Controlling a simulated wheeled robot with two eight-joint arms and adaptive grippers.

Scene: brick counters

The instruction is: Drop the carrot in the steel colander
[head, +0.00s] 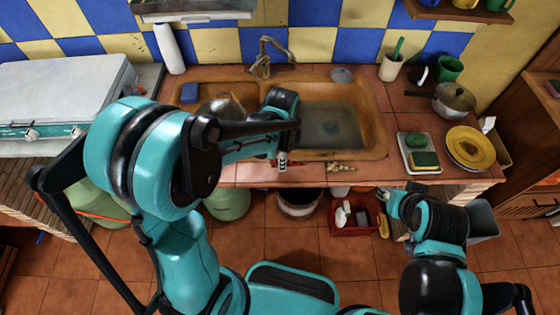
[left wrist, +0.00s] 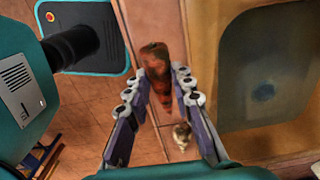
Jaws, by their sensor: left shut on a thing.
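In the left wrist view the carrot (left wrist: 157,72), dark orange-brown, lies between the fingers of my left gripper (left wrist: 155,90), which is shut on it. In the head view this left gripper (head: 283,160) is over the counter's front edge, in front of the sink; the carrot is hard to make out there. A rounded metal vessel (head: 222,106), apparently the steel colander, sits in the left sink basin, behind and left of the gripper and partly hidden by my left arm. My right gripper (head: 384,195) is low at the right, in front of the counter; its fingers are too small to judge.
The right basin (head: 332,122) holds water. A faucet (head: 268,55) stands behind the sink. A knobbly root (head: 342,168) lies on the front edge. A lidded pot (head: 453,101), a yellow plate (head: 467,147) and a tray with a sponge (head: 424,160) occupy the right counter.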

